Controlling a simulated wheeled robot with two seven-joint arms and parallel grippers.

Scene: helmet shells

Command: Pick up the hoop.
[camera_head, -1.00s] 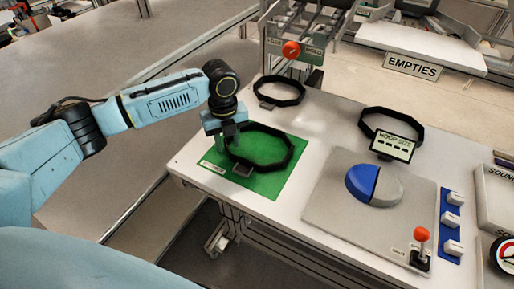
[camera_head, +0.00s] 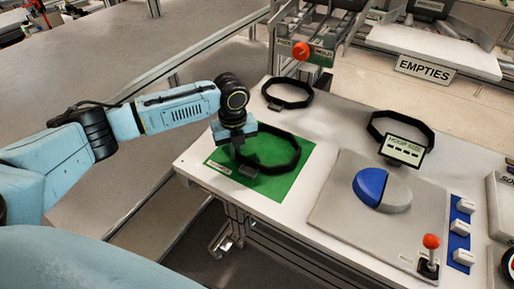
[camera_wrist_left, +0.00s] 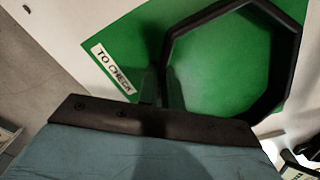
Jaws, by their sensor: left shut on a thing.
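The black many-sided hoop (camera_head: 298,155) is on the green mat (camera_head: 285,187) at the near left of the white table. It has a small dark tag at its near side. My left gripper (camera_head: 238,149) points down at the hoop's left side, shut on its band. In the left wrist view the fingers (camera_wrist_left: 162,92) are on either side of the band of the hoop (camera_wrist_left: 292,62), which extends up and right. The mat (camera_wrist_left: 215,65) there reads "TO CHECK". I cannot tell any gap between hoop and mat. My right gripper is out of view.
Another black hoop (camera_head: 308,92) lies farther back, and one with a "HOOP SIZE" display (camera_head: 404,151) stands right. A grey board (camera_head: 335,205) holds a blue-and-grey dome (camera_head: 382,190) and a red-knobbed lever (camera_head: 431,242). An "EMPTIES" sign (camera_head: 425,70) is behind.

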